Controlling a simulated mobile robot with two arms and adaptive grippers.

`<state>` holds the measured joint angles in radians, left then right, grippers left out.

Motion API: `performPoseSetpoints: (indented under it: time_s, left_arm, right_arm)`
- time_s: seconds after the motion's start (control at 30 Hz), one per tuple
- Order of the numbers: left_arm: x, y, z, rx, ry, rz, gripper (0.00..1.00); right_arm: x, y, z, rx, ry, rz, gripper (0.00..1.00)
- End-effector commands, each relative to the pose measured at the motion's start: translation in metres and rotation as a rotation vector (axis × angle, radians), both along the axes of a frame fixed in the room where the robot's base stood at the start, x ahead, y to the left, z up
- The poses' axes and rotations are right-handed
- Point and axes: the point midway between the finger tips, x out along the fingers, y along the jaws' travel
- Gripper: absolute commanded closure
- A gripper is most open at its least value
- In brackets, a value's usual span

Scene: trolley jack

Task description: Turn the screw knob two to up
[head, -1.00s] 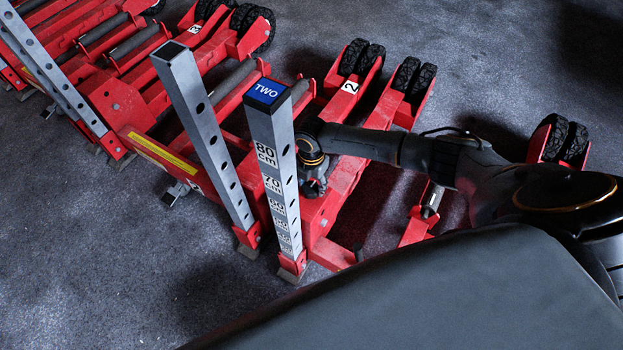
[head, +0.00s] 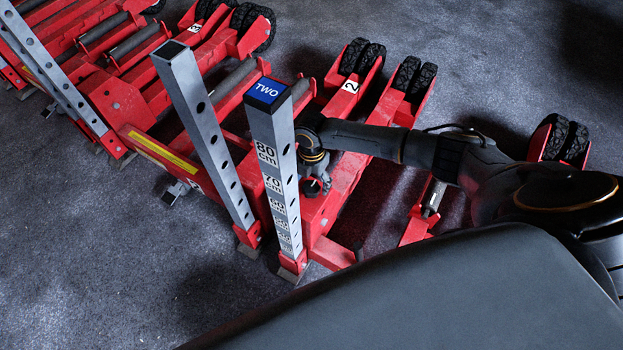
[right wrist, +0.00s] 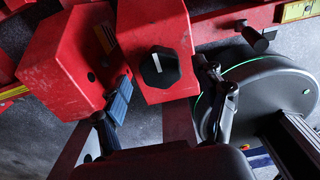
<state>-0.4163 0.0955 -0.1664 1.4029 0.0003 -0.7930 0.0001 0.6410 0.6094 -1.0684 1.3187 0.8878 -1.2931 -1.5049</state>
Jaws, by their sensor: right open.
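The trolley jack marked TWO has a grey post (head: 264,128) with a blue cap, standing upright on a red frame. A black faceted screw knob (right wrist: 159,67) with a white line sits on the face of a red block in the right wrist view. The line runs close to vertical in that picture, its top leaning slightly left. My right gripper (right wrist: 164,86) is open, with its fingers apart on either side of the knob and nothing held. My left gripper is not in view.
A second grey post (head: 203,130) stands left of the marked one. More red jacks (head: 118,100) with black wheels fill the upper left. Red legs with wheels (head: 362,60) extend behind my right arm. Grey floor (head: 110,270) is clear at the lower left.

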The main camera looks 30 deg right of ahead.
Motion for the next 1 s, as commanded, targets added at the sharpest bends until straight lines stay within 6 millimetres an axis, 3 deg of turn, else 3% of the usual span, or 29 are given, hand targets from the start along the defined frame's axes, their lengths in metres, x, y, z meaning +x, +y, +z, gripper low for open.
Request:
performPoseSetpoints:
  time_s: [0.3, 0.5, 1.0]
  left_arm:
    - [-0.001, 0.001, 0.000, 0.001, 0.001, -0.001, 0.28]
    - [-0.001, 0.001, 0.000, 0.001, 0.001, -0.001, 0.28]
    - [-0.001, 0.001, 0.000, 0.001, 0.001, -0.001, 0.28]
  right_arm:
    - [0.001, 0.000, 0.068, 0.001, -0.004, 0.003, 0.28]
    - [0.000, 0.000, 0.097, 0.001, -0.001, 0.003, 0.28]
    - [0.000, 0.000, 0.106, 0.000, 0.000, 0.002, 0.28]
